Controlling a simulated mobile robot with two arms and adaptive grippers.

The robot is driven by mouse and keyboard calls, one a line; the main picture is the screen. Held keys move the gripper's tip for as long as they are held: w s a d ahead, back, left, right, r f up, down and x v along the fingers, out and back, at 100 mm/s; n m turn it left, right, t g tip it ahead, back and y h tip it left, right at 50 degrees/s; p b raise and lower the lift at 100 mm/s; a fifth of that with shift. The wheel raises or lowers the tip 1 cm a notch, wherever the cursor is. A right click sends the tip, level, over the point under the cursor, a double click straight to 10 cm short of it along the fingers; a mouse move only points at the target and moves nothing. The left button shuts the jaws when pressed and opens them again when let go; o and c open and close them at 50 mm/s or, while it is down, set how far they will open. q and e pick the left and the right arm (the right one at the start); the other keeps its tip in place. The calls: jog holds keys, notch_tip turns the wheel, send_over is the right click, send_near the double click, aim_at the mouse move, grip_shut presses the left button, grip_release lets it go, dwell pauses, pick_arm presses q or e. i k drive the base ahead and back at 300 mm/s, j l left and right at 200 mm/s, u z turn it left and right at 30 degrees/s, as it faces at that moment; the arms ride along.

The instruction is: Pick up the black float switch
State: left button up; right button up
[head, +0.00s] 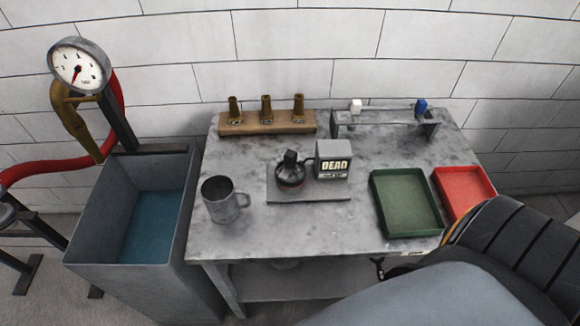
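The black float switch (290,171) is a rounded dark body with a narrower top and a red band low on its side. It rests upright on a grey plate (322,193) in the middle of the table. A box marked "DEAD" (333,158) stands on the same plate, just right of it, with a dark cable between them. No gripper touches the switch. My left gripper is not in view.
A metal mug (221,202) stands left of the plate. A green tray (405,236) and a red tray (486,178) lie right. A wooden block with brass nozzles (267,126) and a metal rack (383,126) line the back. A water tank (81,255) stands left of the table.

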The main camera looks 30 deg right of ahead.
aim_at(291, 158)
jog(key=z, duration=1.4)
jog(key=i+l, duration=0.1)
jog(key=l, duration=0.35)
jog(key=i+l+z, duration=0.1)
jog(key=l, duration=0.35)
